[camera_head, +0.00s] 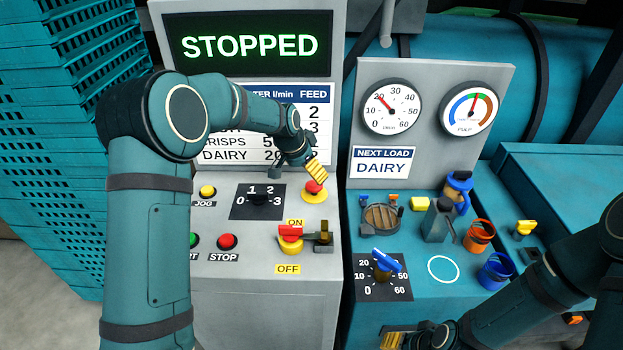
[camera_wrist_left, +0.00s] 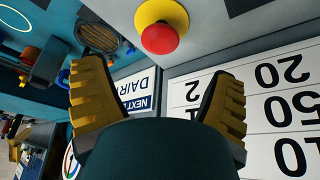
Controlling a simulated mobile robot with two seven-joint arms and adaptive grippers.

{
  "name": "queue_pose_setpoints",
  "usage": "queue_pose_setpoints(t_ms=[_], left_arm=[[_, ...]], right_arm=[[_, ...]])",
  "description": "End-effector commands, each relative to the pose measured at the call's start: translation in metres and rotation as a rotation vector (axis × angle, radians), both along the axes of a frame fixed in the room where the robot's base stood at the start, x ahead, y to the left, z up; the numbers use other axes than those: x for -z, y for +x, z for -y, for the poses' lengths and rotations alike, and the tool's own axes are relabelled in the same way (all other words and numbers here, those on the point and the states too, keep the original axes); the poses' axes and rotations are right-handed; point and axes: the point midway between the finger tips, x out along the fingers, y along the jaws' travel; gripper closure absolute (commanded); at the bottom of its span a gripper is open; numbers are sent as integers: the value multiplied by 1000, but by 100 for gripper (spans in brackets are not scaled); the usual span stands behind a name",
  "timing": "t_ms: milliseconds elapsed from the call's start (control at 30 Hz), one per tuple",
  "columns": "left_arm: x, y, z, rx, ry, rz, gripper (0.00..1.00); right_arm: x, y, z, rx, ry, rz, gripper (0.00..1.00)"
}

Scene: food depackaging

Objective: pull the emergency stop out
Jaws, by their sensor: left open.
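The emergency stop is a red mushroom button (camera_head: 314,187) on a yellow round base, on the upper right of the grey control panel. It also shows at the top of the left wrist view (camera_wrist_left: 160,38). My left gripper (camera_head: 311,168) is right by the button in the head view. In the left wrist view its two yellow-padded fingers (camera_wrist_left: 159,72) are spread apart, with the button beyond their tips and roughly midway between them. Nothing is between the fingers. My right gripper (camera_head: 400,338) is low at the bottom edge, partly cut off, with one yellow pad showing.
The display (camera_head: 250,45) reads STOPPED. A red switch handle (camera_head: 290,231) stands below the button, between ON and OFF labels. A dial (camera_head: 258,199) and a red STOP button (camera_head: 228,242) are to the left. A teal bench with cups and a blue-handled knob (camera_head: 387,260) is to the right.

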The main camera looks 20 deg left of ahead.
Motion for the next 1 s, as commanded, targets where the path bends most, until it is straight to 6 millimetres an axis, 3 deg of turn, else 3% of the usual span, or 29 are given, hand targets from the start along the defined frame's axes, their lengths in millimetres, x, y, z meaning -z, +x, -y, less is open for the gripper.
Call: queue_pose_setpoints(t_ms=[100,333,1000], left_arm=[[-22,-8,-4,0,0,2,14],[-46,-16,-9,-1,-1,2,14],[-50,-18,-10,0,-1,0,14]], right_arm=[[0,0,0,0,0,0,53],[0,0,0,0,0,0,53],[0,0,0,0,0,0,53]])
